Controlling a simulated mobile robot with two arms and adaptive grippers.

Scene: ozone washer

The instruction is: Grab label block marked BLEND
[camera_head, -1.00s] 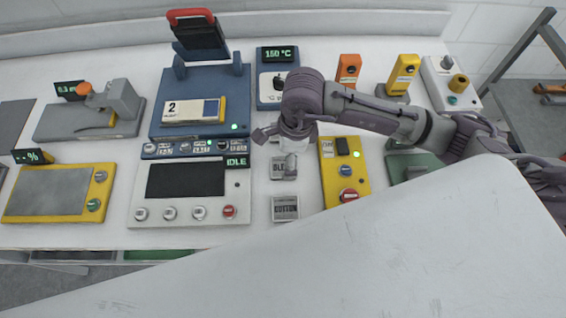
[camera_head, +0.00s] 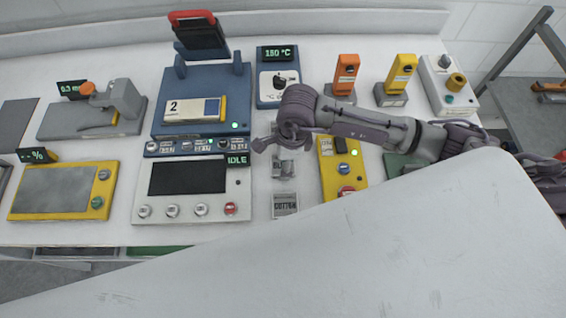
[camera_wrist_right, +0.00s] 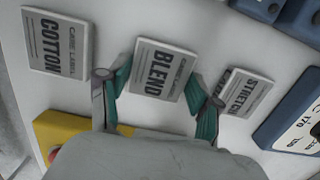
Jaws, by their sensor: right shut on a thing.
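The label block marked BLEND (camera_wrist_right: 160,72) lies between the two teal-padded fingers of my right gripper (camera_wrist_right: 157,82) in the right wrist view. The fingers are closed on its sides, and its printed face shows. In the head view my right gripper (camera_head: 287,150) is over the white table, and the BLEND block (camera_head: 283,168) is partly covered by it. The block marked COTTON (camera_wrist_right: 57,44) lies to the left in the wrist view, and the block marked STRETCH (camera_wrist_right: 244,93) to the right. COTTON also shows in the head view (camera_head: 285,204). My left gripper is out of view.
A white panel with a dark screen (camera_head: 187,178) stands left of the blocks. A yellow button box (camera_head: 342,168) stands right of them. A blue °C unit (camera_head: 278,80) is behind. Bare table surrounds the COTTON block.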

